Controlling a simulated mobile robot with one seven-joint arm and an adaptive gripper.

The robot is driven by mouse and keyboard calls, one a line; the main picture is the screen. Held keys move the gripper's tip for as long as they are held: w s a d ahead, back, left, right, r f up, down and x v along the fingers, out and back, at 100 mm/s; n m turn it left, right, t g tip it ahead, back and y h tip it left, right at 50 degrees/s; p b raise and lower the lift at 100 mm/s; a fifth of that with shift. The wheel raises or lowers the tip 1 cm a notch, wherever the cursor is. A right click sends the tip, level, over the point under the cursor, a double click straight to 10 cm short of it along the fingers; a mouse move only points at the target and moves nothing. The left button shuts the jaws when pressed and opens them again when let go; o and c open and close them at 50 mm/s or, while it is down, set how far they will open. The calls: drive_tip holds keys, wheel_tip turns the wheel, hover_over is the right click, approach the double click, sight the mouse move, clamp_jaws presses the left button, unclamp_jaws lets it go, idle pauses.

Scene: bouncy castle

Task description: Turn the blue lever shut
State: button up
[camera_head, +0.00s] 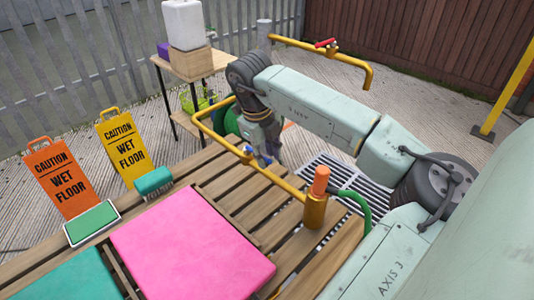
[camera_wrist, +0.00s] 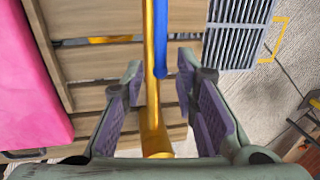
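The blue lever (camera_wrist: 160,45) lies along the yellow pipe (camera_wrist: 149,30) in the wrist view, roughly parallel to it there. In the head view, only a small bit of blue (camera_head: 262,161) shows on the yellow pipe (camera_head: 215,133), beneath my gripper, and most of the lever is hidden. My gripper (camera_wrist: 160,75) is open, its purple-padded fingers apart on either side of the pipe and lever. Neither finger visibly presses on the lever. In the head view my gripper (camera_head: 267,143) points down over the pipe.
The slatted wooden table (camera_head: 225,190) holds a pink pad (camera_head: 190,245), a teal brush (camera_head: 154,182) and an orange-topped yellow post (camera_head: 315,205). Another yellow pipe with a red lever (camera_head: 326,43) stands behind. Wet-floor signs (camera_head: 124,147) stand at left; a floor grate (camera_head: 335,180) lies beyond the table.

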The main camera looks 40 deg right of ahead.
clamp_jaws()
idle(0.6)
